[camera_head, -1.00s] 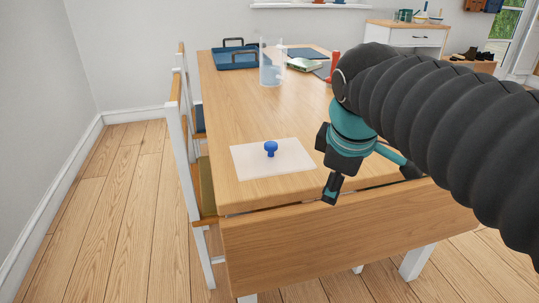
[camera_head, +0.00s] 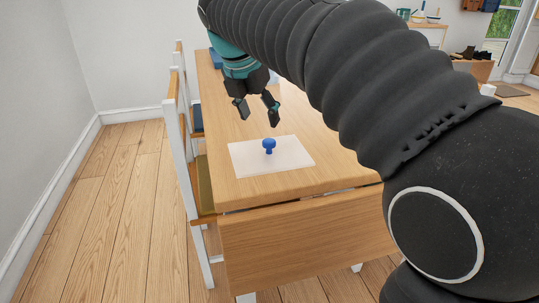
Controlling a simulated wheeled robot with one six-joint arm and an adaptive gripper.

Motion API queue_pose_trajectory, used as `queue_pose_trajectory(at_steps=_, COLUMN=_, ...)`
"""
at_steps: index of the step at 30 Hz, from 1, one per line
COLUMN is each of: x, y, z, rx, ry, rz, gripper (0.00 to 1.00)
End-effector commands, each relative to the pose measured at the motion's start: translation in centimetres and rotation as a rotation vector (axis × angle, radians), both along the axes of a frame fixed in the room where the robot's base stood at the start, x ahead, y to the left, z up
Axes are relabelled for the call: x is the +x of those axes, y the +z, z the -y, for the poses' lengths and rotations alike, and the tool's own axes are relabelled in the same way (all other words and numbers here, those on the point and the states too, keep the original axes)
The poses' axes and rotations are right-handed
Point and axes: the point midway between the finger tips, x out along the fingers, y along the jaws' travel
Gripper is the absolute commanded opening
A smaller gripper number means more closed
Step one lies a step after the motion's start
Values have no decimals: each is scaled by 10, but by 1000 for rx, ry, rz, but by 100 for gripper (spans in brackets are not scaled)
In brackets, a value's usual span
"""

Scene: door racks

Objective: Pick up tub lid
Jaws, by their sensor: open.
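The tub lid (camera_head: 297,161) is a flat, pale, nearly square sheet lying on the wooden table near its front left corner. A blue knob (camera_head: 269,146) stands up from its middle. My gripper (camera_head: 257,120) is open and empty, fingers pointing down. In the picture it is just above and beyond the knob, apart from it. Its exact height over the table is hard to tell.
The wooden table (camera_head: 325,172) is bare around the lid. Chairs (camera_head: 178,125) stand along its left side. Open floor (camera_head: 110,220) lies at the left.

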Motion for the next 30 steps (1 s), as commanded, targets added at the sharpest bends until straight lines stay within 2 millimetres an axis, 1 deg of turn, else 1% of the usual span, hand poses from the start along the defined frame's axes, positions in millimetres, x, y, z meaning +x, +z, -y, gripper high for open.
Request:
queue_pose_trajectory(at_steps=1, x=3, y=-11, z=2, rx=-1, ry=-2, rz=-2, gripper=63)
queue_pose_trajectory(at_steps=6, x=13, y=-36, z=8, rx=0, ry=-2, rz=-1, gripper=63)
queue_pose_trajectory(at_steps=9, x=16, y=-44, z=9, rx=1, ry=-2, rz=-1, gripper=63)
queue_pose_trajectory(at_steps=14, x=19, y=-51, z=11, rx=1, ry=-3, rz=0, gripper=63)
queue_pose_trajectory(at_steps=17, x=24, y=-60, z=14, rx=1, ry=-4, rz=-1, gripper=63)
queue_pose_trajectory(at_steps=21, x=34, y=-78, z=19, rx=1, ry=-4, rz=-1, gripper=63)
queue_pose_trajectory(at_steps=24, x=38, y=-88, z=21, rx=2, ry=-4, rz=0, gripper=63)
queue_pose_trajectory(at_steps=27, x=40, y=-93, z=22, rx=2, ry=-4, rz=0, gripper=63)
queue_pose_trajectory(at_steps=30, x=40, y=-94, z=22, rx=2, ry=-2, rz=1, gripper=63)
